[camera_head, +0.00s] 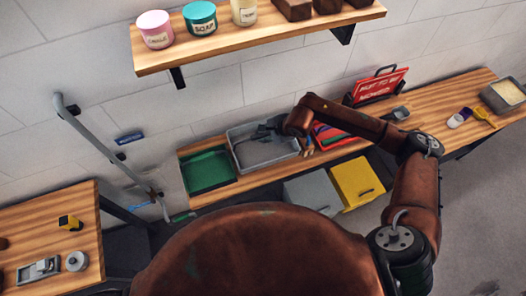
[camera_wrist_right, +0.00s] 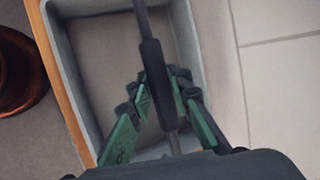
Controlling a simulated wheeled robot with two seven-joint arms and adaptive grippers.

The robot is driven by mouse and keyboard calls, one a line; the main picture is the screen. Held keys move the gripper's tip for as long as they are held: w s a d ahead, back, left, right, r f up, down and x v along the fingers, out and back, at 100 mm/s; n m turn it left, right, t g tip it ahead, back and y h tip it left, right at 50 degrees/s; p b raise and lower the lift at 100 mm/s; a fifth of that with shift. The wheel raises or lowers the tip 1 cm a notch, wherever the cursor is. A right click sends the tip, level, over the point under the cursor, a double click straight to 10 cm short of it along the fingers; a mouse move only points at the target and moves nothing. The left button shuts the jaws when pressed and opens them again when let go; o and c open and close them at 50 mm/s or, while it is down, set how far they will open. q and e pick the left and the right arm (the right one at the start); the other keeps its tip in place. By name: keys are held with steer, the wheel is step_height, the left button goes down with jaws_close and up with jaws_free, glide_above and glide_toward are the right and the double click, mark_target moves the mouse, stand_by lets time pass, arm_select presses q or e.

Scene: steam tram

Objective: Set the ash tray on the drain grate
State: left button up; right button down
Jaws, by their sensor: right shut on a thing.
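The grey ash tray (camera_head: 268,163) is on the wooden bench against the wall, beside a green tray. I cannot tell whether the tray's underside touches the bench. I cannot make out the drain grate. My left gripper is not in view.
A green tray (camera_head: 209,173) is left of the ash tray. A red sign (camera_head: 380,84) stands on the bench to the right. Grey (camera_head: 312,190) and yellow (camera_head: 357,182) boxes are below the bench. A shelf (camera_head: 255,42) with jars hangs above. A grey handrail (camera_head: 98,142) is at left.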

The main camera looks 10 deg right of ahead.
steer(key=shift+r, duration=0.85)
steer(key=shift+s, duration=0.1)
steer(key=s+d+r, duration=0.2)
steer(key=s+d, duration=0.1)
steer(key=s, duration=1.2)
steer(key=shift+s+b, duration=0.3)
steer(key=shift+b, duration=0.15)
